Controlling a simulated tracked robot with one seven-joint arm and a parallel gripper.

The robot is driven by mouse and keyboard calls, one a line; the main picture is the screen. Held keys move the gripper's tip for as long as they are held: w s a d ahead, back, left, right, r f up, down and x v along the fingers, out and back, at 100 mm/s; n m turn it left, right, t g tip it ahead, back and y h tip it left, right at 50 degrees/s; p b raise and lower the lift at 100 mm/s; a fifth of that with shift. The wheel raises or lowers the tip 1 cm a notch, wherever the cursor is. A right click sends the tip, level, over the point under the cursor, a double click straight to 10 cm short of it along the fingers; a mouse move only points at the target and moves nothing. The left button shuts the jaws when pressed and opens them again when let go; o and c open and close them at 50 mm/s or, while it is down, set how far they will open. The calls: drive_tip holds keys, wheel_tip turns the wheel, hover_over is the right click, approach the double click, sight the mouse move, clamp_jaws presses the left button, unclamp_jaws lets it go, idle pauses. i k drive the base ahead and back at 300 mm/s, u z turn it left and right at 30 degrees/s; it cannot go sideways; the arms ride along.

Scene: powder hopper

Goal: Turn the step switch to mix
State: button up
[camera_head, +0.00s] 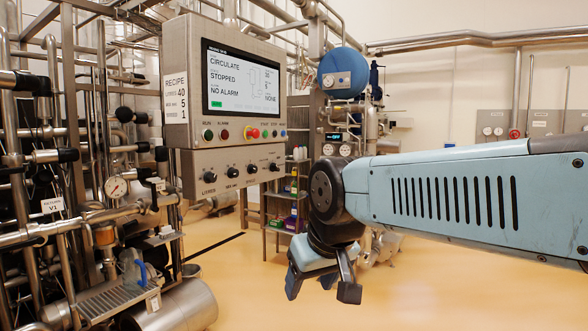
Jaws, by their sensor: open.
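The control panel (238,90) hangs at the left centre. Its screen (243,80) reads CIRCULATE, STOPPED and NO ALARM. Below it, a lower grey box (231,176) carries several dark rotary knobs in a row. The leftmost knob (210,177) is labelled LITRES; the others run rightward to the last knob (274,166). The remaining labels are too small to read, so I cannot tell which knob is the step switch or where it points. My gripper (321,287) is open and empty, pointing down, to the right of and lower than the knobs, apart from the panel.
A recipe card (176,98) is on the panel's left side. Pipes and a gauge (115,187) crowd the left. A shelf rack (290,200) stands behind. The orange floor (450,290) at right is clear.

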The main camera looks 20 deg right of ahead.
sight(274, 167)
drive_tip(key=z, duration=0.45)
drive_tip(key=k, duration=0.5)
drive_tip(key=z, duration=0.6)
drive_tip(key=i, duration=1.7)
drive_tip(key=u, duration=0.45)
